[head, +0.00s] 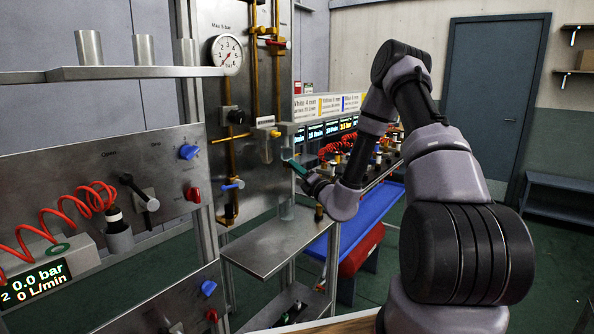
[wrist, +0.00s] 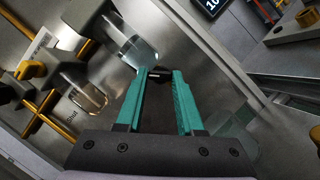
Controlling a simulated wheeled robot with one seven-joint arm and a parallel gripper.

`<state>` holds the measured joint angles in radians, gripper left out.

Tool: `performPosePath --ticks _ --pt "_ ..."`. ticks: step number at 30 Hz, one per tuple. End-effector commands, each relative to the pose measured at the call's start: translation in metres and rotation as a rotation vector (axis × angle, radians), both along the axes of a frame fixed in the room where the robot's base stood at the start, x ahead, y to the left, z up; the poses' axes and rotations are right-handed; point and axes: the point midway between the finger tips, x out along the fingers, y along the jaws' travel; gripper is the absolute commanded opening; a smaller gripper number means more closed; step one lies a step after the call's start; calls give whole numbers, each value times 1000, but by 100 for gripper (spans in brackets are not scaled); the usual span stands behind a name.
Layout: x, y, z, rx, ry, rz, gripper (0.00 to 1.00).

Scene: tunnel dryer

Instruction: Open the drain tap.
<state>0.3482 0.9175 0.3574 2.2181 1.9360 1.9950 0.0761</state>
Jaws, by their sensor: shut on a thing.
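My gripper (wrist: 159,76) has its two teal fingers shut on a small black piece (wrist: 158,72), which appears to be the drain tap, in front of the steel panel. Most of the piece is hidden between the fingertips, so I cannot tell how it is turned. A clear bowl (wrist: 142,54) is just above and left of the fingertips in the wrist view. In the head view my gripper (head: 288,163) reaches leftward to the panel's right edge, and the tap is too small to make out. A label reading "Shut" (wrist: 71,115) is on the panel.
A second clear bowl (wrist: 85,98) and brass pipework with a yellow handle (wrist: 33,69) lie left in the wrist view. In the head view, a pressure gauge (head: 227,54) is higher on the panel, a clear cylinder (head: 287,210) is below my gripper, and a steel shelf (head: 275,248) is lower.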

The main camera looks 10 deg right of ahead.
Motion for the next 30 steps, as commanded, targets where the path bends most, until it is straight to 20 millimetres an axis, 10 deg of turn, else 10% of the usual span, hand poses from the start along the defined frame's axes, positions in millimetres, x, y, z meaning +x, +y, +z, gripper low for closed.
performPosePath --ticks 10,11,13,30 --pt "-1 0 -2 0 6 -1 0" --pt "-1 0 -2 0 6 -1 44" --pt "-1 0 -2 0 5 0 66" --pt "-31 -13 -9 2 7 -2 66"
